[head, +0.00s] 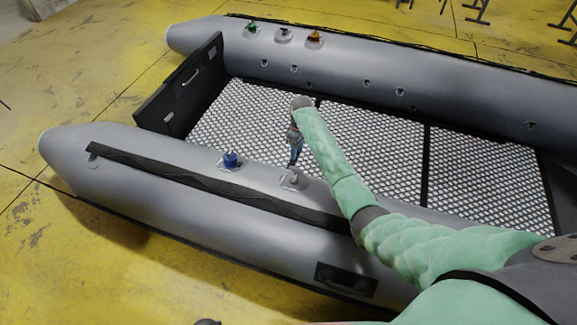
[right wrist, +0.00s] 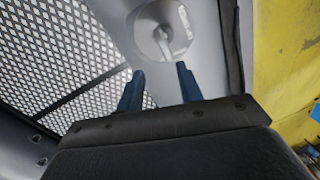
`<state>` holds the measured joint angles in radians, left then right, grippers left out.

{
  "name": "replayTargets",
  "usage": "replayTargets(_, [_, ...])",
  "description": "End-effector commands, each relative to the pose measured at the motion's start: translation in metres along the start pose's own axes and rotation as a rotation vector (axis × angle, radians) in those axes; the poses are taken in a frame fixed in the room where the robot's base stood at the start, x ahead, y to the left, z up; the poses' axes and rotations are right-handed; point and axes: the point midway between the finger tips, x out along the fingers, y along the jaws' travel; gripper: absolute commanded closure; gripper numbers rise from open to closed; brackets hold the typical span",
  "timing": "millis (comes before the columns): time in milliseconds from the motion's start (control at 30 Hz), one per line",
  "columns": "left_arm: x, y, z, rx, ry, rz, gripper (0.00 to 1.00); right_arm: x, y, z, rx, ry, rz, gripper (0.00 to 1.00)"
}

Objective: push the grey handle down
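The grey handle (head: 292,181) stands on a pale round patch on the near tube of the grey inflatable boat (head: 120,165). The right wrist view shows the handle (right wrist: 166,40) just beyond my fingertips, on its round base. My right gripper (head: 295,163) points down just above it, and the wrist view shows its two blue fingers (right wrist: 160,70) spread with nothing held between them. A small gap seems to remain between fingertips and handle; contact cannot be told for sure. My left gripper does not show.
A blue handle (head: 230,160) stands to the left on the same tube. The far tube carries a green (head: 252,27), a grey (head: 284,35) and an orange handle (head: 315,38). A dark board (head: 182,85) crosses the left end. The mesh floor (head: 380,145) is clear.

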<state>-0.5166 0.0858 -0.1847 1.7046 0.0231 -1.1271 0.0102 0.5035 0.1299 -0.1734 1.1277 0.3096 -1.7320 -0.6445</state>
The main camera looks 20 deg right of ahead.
Motion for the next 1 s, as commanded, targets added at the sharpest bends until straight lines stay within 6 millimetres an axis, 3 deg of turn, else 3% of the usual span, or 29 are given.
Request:
replayTargets(467, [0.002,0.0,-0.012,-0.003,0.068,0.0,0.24,0.004,-0.006,0.004,-0.232,-0.014,-0.034,0.64])
replayTargets(1000, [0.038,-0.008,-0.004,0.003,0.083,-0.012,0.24,0.07,-0.008,0.005,-0.23,-0.015,-0.034,0.64])
